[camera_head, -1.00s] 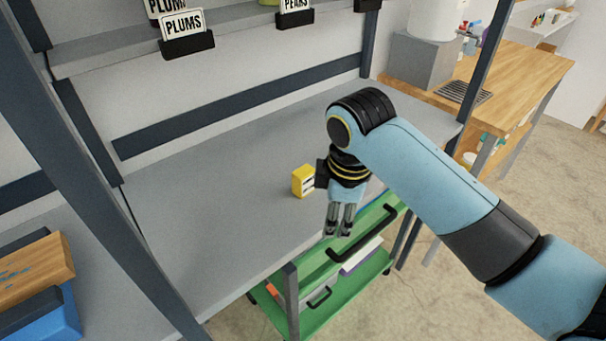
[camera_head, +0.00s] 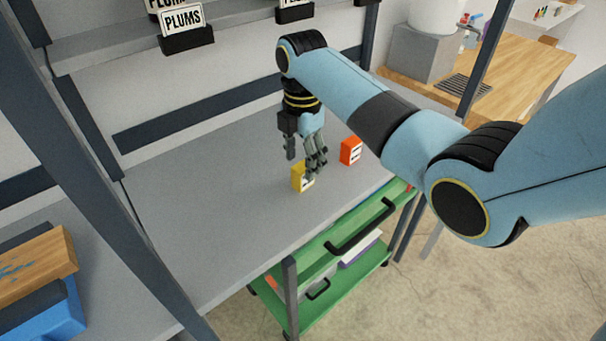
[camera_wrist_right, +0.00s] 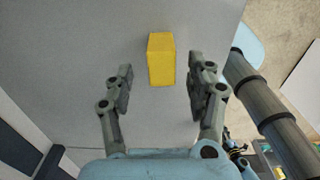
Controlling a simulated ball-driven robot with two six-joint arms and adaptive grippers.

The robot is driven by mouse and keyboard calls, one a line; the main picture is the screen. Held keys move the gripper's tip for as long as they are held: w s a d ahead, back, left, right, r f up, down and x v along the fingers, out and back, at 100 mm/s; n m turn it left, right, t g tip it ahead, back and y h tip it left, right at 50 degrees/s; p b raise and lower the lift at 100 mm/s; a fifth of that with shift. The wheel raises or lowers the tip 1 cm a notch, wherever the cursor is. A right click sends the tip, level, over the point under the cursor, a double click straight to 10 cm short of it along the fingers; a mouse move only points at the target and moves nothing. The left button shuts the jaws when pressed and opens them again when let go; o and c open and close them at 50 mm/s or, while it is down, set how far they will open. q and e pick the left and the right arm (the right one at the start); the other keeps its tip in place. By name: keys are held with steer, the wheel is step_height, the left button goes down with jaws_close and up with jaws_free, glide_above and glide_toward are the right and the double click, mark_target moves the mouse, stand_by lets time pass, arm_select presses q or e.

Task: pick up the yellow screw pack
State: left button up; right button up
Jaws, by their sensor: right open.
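The yellow screw pack (camera_head: 298,178) stands upright on the grey shelf surface in the head view, partly covered by a fingertip of my right gripper. In the right wrist view the yellow pack (camera_wrist_right: 161,60) is near the top middle, a little beyond the fingertips and between their lines. My right gripper (camera_head: 306,166) points down above and behind the pack. In the right wrist view the gripper (camera_wrist_right: 158,88) is open, with nothing between its fingers. My left gripper is in neither view.
An orange-red pack (camera_head: 350,151) stands on the grey shelf (camera_head: 230,215) right of the yellow one. A green cart (camera_head: 340,280) stands below the front edge. A shelf with a PLUMS sign (camera_head: 184,20) is above. The shelf's left part is clear.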

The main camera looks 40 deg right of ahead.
mark_target(303, 166)
step_height(303, 166, down, 5)
steer(key=shift+r, duration=0.15)
steer(key=shift+s, duration=0.1)
steer(key=shift+c, duration=0.4)
jaws_close()
